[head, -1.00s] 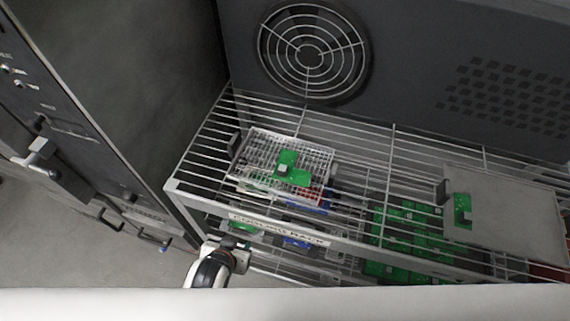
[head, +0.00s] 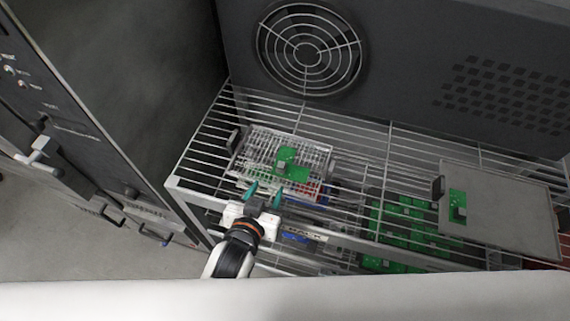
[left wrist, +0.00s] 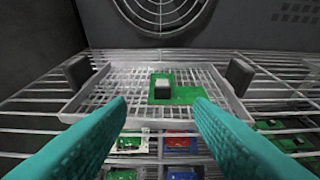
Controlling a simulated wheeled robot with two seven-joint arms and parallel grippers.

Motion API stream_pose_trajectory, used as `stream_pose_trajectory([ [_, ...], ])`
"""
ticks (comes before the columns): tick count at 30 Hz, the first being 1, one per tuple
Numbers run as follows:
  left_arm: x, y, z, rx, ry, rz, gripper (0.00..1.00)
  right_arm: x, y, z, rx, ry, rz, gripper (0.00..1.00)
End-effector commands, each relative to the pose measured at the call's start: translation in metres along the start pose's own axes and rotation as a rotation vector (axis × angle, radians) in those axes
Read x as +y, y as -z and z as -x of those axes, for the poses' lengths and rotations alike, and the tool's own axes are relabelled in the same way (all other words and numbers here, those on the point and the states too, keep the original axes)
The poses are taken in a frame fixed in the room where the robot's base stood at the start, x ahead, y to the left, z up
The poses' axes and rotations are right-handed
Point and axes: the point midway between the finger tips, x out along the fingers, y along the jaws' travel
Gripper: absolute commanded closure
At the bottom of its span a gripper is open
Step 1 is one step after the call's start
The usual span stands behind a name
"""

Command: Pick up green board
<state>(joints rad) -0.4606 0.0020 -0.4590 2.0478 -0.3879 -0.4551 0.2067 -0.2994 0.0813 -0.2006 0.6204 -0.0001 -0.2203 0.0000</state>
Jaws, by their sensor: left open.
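A green board (head: 292,163) with a grey block on it lies in a white wire basket (head: 250,141) on the top rack shelf. In the left wrist view the board (left wrist: 181,96) lies ahead, a little right of centre between the fingers. My left gripper (head: 263,191) is open and empty at the near edge of the basket. Its teal fingers (left wrist: 158,125) point toward the board without touching it. Another green board (head: 457,204) lies on a flat grey tray (head: 510,205) to the right. My right gripper is not in view.
The wire rack (head: 206,148) has a front rail below the gripper. Several green boards (head: 405,222) lie on a lower level. Dark handles (left wrist: 240,75) rise at the basket's ends. A dark wall with a round fan grille (head: 306,55) stands behind, and a dark cabinet (head: 110,85) stands at left.

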Motion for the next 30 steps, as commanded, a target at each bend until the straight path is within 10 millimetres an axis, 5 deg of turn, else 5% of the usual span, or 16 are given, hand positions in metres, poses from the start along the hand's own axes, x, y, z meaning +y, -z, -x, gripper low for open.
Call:
stream_pose_trajectory([
  [7, 0.001, -0.002, -0.041, 0.002, -0.002, 0.000, 0.53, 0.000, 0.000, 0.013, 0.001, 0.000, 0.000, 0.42],
  [30, -0.004, -0.002, -0.104, 0.003, -0.002, 0.001, 0.53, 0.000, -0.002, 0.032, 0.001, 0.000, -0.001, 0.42],
])
